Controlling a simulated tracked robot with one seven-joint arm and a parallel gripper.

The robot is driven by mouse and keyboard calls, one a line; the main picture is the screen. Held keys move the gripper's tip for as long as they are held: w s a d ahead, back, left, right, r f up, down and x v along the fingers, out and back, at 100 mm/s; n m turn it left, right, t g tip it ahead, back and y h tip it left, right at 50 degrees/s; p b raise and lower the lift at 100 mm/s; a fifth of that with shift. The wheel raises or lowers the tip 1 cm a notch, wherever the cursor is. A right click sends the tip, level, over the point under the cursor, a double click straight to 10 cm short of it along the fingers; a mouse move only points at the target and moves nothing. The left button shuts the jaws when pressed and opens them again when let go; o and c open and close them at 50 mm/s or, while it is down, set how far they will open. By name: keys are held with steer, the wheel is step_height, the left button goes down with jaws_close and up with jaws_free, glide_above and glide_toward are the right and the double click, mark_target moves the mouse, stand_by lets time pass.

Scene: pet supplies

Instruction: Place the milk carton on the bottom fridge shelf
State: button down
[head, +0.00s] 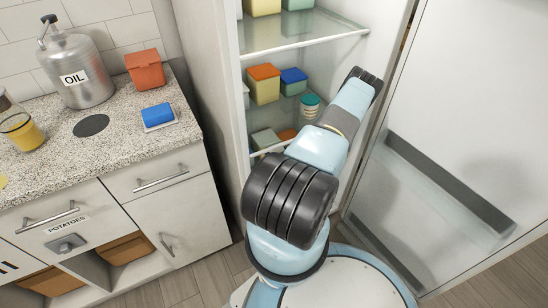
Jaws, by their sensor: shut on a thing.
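The fridge stands open, with its white side wall (197,85) left of my arm and its open door (470,110) on the right. A glass upper shelf (300,42) and lower levels show inside. Part of a lower shelf front edge (272,148) shows low in the fridge, mostly hidden behind my arm. I cannot tell which level is the bottom one. My arm rises from the base and reaches up in front of the fridge opening, ending at a black ribbed joint. My gripper is not visible beyond that joint. I see no milk carton in this view.
A counter (105,150) on the left holds an oil can (77,70), a red box (145,68) and a blue sponge (158,114).

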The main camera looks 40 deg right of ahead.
steer(key=w+d+f, duration=0.6)
steer(key=d+f, duration=0.1)
steer(key=f, duration=0.4)
steer(key=shift+w+d, duration=0.15)
steer(key=shift+w, duration=0.05)
steer(key=shift+c, duration=2.1)
jaws_free()
steer(key=shift+f, duration=0.1)
steer(key=o, duration=0.4)
steer(key=v, duration=0.7)
steer(key=shift+s, duration=0.3)
